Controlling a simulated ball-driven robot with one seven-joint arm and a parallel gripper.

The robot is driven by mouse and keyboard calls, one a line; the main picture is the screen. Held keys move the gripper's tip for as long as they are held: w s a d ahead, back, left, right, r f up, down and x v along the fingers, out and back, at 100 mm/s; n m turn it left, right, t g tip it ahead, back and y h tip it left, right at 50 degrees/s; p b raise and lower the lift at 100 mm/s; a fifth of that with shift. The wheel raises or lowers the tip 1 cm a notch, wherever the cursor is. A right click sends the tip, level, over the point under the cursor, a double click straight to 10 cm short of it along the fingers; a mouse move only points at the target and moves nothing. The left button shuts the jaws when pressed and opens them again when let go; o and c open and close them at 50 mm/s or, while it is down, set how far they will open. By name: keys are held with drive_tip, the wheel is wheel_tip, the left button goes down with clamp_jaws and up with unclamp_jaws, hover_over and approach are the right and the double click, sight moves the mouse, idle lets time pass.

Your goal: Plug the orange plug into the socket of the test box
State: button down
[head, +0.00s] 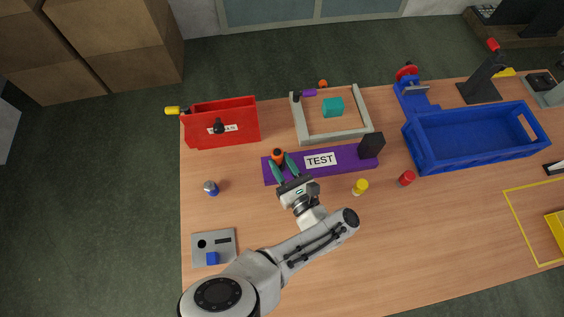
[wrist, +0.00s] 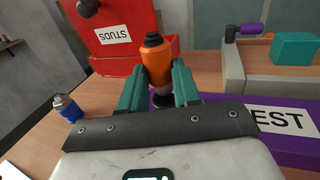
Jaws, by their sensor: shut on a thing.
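The orange plug (wrist: 157,62) has a black top and stands upright between the green fingers of my gripper (wrist: 160,82). My gripper is shut on it. In the head view the orange plug (head: 278,155) is over the left end of the purple test box (head: 340,161), which bears a white TEST label. The test box also shows at the lower right of the wrist view (wrist: 284,148). A dark round part shows just under the plug, between the fingers. The fingers and the gripper body hide most of it, and I cannot tell whether the plug is in the socket.
A red STUDS bin (head: 240,122) stands behind the box's left end. A grey-framed tray (head: 350,134) with a teal block is behind it. A black block (head: 371,145) stands on its right end. A blue-and-silver can (head: 210,187) stands left.

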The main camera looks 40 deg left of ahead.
drive_tip(key=shift+f+b, duration=0.95)
drive_tip(key=shift+f, duration=0.4)
drive_tip(key=c, duration=0.7)
unclamp_jaws()
drive_tip(key=v, duration=1)
drive_tip(key=shift+s+d+p, duration=0.1)
drive_tip(key=shift+d+p, duration=0.25)
drive_tip(key=shift+p, duration=0.05)
